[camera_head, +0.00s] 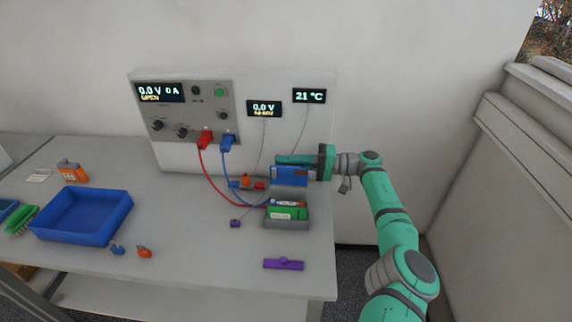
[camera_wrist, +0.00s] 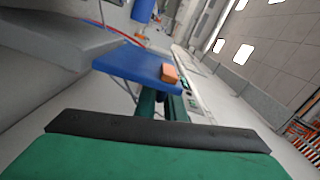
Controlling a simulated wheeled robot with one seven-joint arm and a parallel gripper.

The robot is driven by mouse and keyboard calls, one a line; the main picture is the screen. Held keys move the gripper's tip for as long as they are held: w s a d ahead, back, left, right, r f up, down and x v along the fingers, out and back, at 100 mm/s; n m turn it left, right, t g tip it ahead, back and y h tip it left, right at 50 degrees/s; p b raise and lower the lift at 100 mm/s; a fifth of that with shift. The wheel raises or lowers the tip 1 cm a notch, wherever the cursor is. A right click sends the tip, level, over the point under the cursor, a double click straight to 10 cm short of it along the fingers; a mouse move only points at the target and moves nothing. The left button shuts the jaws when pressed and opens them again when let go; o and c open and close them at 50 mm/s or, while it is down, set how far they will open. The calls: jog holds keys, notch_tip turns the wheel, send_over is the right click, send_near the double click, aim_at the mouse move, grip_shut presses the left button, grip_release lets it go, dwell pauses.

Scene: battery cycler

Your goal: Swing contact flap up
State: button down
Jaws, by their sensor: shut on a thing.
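The contact flap looks like a blue panel (camera_head: 287,178), standing raised at a tilt behind the grey holder (camera_head: 287,223). In the wrist view the blue flap (camera_wrist: 135,62) lies just beyond my fingers, with an orange tab (camera_wrist: 169,74) on its face. My green gripper (camera_head: 294,160) reaches in from the right, its fingers along the flap's upper edge. A green block with a white label (camera_head: 287,213) sits in the holder.
The cycler box (camera_head: 185,105) stands behind, with red (camera_head: 205,139) and blue plugs (camera_head: 227,140) whose cables run to the fixture. A purple bar (camera_head: 283,264) lies in front. A blue tray (camera_head: 82,214) is at the left. The middle of the table is mostly clear.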

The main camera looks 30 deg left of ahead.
jog(key=shift+w+a+f+m, duration=0.1)
jog(key=shift+w+f+m, duration=0.4)
jog(key=shift+m, duration=0.5)
jog(key=c, duration=1.9)
grip_release()
jog(key=shift+w, duration=0.1)
jog(key=shift+r, duration=0.1)
